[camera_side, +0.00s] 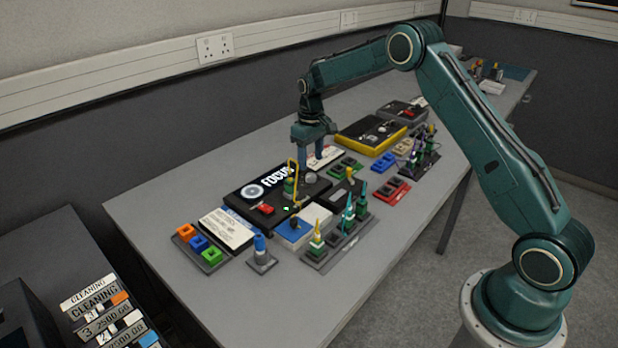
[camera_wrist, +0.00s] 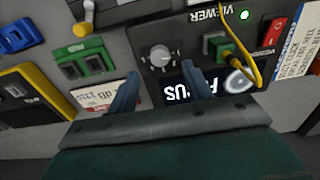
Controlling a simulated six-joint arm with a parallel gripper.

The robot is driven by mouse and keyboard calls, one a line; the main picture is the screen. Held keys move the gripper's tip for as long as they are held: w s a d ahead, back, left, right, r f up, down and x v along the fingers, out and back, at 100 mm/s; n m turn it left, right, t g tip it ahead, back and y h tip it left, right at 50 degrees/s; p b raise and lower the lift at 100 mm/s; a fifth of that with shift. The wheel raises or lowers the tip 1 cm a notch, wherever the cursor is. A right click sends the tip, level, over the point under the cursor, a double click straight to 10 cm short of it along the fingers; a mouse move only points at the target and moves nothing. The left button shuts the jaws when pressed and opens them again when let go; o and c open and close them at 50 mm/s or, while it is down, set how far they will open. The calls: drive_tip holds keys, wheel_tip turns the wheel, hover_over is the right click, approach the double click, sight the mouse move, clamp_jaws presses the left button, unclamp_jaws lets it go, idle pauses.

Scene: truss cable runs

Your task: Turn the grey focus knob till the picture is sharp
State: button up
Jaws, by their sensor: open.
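The grey focus knob (camera_wrist: 160,56) sits on the black viewer unit (camera_wrist: 146,30). It also shows as a small round knob in the side view (camera_side: 311,178). The unit's dark screen (camera_wrist: 212,84) carries white FOCUS lettering and a ringed disc; in the side view the screen (camera_side: 269,181) reads legibly, but I cannot tell whether it is fully sharp. My gripper (camera_wrist: 160,71) is open and empty, pointing down. Its fingertips lie to either side of the knob in the wrist view, apart from it. A finger hides part of the lettering.
A yellow cable (camera_wrist: 259,62) loops from a green connector (camera_wrist: 216,44) beside the screen. A red switch (camera_wrist: 277,28) is on the same unit. A green socket block (camera_wrist: 83,60) stands close by. Free table shows at the front edge (camera_side: 200,300).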

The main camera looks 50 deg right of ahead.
sight(311, 175)
drive_tip(key=shift+f, duration=2.65)
drive_tip(key=c, duration=1)
